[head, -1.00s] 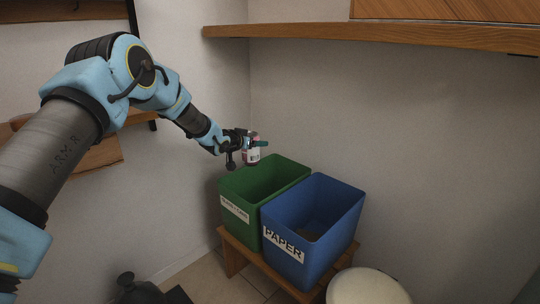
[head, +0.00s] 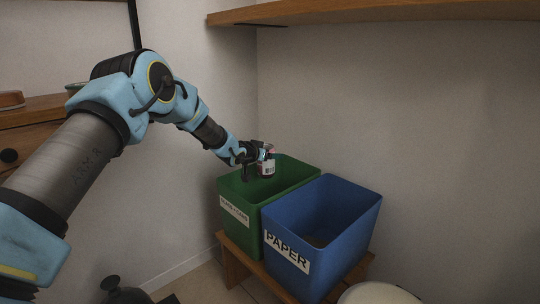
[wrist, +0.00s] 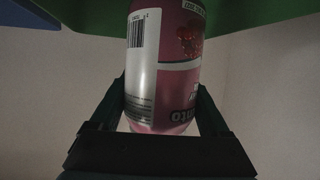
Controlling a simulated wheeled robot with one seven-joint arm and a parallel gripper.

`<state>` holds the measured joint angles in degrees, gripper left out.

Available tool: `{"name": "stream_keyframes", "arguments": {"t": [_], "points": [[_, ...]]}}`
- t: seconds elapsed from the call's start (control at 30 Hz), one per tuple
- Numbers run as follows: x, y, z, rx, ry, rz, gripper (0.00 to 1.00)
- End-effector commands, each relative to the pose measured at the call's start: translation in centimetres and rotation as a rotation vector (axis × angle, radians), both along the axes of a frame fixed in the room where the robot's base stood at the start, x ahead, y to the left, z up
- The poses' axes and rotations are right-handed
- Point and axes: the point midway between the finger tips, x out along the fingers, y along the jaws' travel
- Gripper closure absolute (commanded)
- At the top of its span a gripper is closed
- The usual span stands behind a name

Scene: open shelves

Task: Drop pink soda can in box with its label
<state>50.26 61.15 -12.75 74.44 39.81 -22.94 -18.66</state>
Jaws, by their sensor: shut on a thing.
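A pink soda can (head: 267,167) with a white barcode panel is held in my gripper (head: 262,158). In the wrist view the can (wrist: 170,80) stands between the two fingers (wrist: 163,108), which are shut on it. In the head view the can is over the opening of the green box (head: 237,191), near its back left part. The green box has a white label (head: 234,211), whose small words are hard to read. The blue box (head: 312,251) beside it on the right has a label reading PAPER (head: 287,250).
Both boxes stand on a low wooden bench (head: 236,262). A wooden shelf (head: 380,13) runs along the wall above. A round pale lid (head: 378,293) is at the bottom right. A wooden cabinet (head: 32,128) is at the left.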

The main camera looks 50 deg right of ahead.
Motion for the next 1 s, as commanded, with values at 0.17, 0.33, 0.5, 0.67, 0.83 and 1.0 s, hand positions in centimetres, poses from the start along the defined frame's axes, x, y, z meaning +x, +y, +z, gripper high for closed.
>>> {"name": "stream_keyframes", "arguments": {"t": [0.17, 0.33, 0.5, 0.67, 0.83, 1.0], "points": [[-0.1, 0.0, -2.5, 0.000, 0.000, -0.001, 0.72], [0.0, 0.0, -4.2, -0.001, 0.000, 0.000, 0.72], [0.0, 0.0, -4.6, 0.000, 0.000, 0.000, 0.72], [0.0, 0.0, -4.6, 0.000, 0.000, 0.000, 0.72], [0.0, 0.0, -4.6, 0.000, 0.000, 0.000, 0.06], [0.0, 0.0, -4.6, 0.000, 0.000, 0.000, 0.00]]}}
